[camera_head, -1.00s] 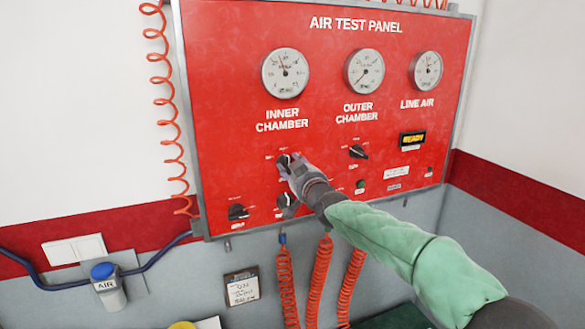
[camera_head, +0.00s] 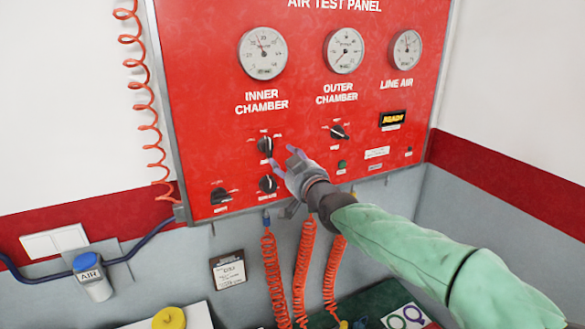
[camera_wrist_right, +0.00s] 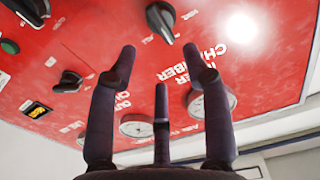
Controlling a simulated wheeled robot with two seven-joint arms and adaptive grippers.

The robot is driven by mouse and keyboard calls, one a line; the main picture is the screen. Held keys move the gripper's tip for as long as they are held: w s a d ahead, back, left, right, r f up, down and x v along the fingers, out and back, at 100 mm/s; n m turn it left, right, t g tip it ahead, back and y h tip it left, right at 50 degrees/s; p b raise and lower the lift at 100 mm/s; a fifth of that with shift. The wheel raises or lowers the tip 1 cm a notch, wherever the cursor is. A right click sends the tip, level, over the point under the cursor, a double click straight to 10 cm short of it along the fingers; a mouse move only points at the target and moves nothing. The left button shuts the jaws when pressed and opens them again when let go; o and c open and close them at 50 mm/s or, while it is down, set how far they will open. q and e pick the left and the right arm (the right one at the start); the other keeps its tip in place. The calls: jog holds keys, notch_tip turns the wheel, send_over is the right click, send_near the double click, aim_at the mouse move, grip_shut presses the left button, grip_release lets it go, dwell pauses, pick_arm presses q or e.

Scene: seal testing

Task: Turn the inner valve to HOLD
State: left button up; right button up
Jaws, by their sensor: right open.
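The inner valve (camera_head: 265,146) is a dark knob on the red panel below the INNER CHAMBER lettering. Its grip stands nearly upright in the head view; the small labels around it are too blurred to read. In the right wrist view, the inner valve (camera_wrist_right: 160,18) shows beyond the fingertips, near the top edge. My right gripper (camera_head: 281,156) is open and empty, just below and right of the valve, with a gap between them. Its spread dark fingers also fill the middle of the right wrist view (camera_wrist_right: 163,65). My left gripper is out of view.
The outer chamber knob (camera_head: 339,132) is to the right, and two more knobs (camera_head: 268,184) (camera_head: 220,195) sit lower on the panel. Orange coiled hoses (camera_head: 272,270) hang below. Gauges (camera_head: 262,53) line the panel's top. A yellow-lit display (camera_head: 393,119) is at right.

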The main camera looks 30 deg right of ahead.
jog(key=s, duration=0.3)
jog(key=shift+s+a, duration=0.15)
jog(key=shift+s, duration=0.05)
jog(key=shift+c, duration=0.3)
